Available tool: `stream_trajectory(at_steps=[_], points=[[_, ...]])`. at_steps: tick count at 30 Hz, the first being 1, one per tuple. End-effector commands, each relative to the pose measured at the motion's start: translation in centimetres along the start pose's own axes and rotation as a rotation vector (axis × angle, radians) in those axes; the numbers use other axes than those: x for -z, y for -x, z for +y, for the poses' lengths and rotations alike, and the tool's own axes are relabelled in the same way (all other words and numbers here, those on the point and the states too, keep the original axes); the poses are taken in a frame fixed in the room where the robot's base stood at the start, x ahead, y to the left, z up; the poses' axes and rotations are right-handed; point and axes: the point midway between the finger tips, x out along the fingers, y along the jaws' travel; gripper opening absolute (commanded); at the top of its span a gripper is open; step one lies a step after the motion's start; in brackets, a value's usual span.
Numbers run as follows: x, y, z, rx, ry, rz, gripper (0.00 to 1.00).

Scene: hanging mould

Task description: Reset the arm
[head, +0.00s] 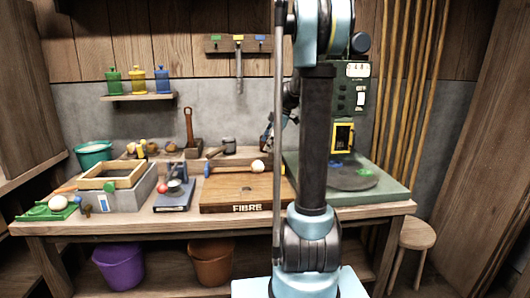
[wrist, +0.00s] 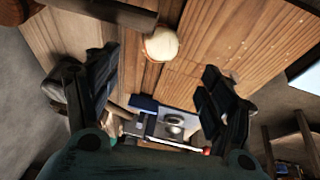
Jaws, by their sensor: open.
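My arm stands upright in the middle of the head view, in front of the workbench (head: 240,221). My gripper (head: 268,132) shows there only in part, behind my arm and above the bench. In the wrist view my gripper (wrist: 155,95) is open, with its two dark fingers wide apart and nothing between them. Past the fingers are the wooden FIBRE board (wrist: 245,45) and a pale ball (wrist: 161,43). The FIBRE board also lies on the bench in the head view (head: 240,194), with the ball (head: 258,166) at its back edge.
A wooden-framed grey box (head: 115,199) and a small scale (head: 174,197) stand left on the bench. A green machine (head: 395,193) with a round plate stands close at right. Purple (head: 119,266) and brown (head: 211,262) buckets sit below. A stool (head: 417,233) stands at right.

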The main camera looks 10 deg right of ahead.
Motion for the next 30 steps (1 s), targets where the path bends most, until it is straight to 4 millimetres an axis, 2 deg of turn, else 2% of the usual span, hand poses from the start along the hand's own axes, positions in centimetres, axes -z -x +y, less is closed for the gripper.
stream_trajectory(at_steps=[7, 11, 14, 22, 30], points=[[0.0, 0.5, -0.1, 0.0, -0.002, 0.0, 0.75], [0.3, 0.7, -1.2, -0.001, -0.036, -0.009, 0.75], [0.7, 0.9, -3.2, -0.004, -0.103, -0.028, 0.75], [1.4, 1.4, -10.8, -0.027, -0.363, -0.094, 0.75], [1.2, 0.9, -18.3, -0.071, -0.621, -0.152, 0.75]])
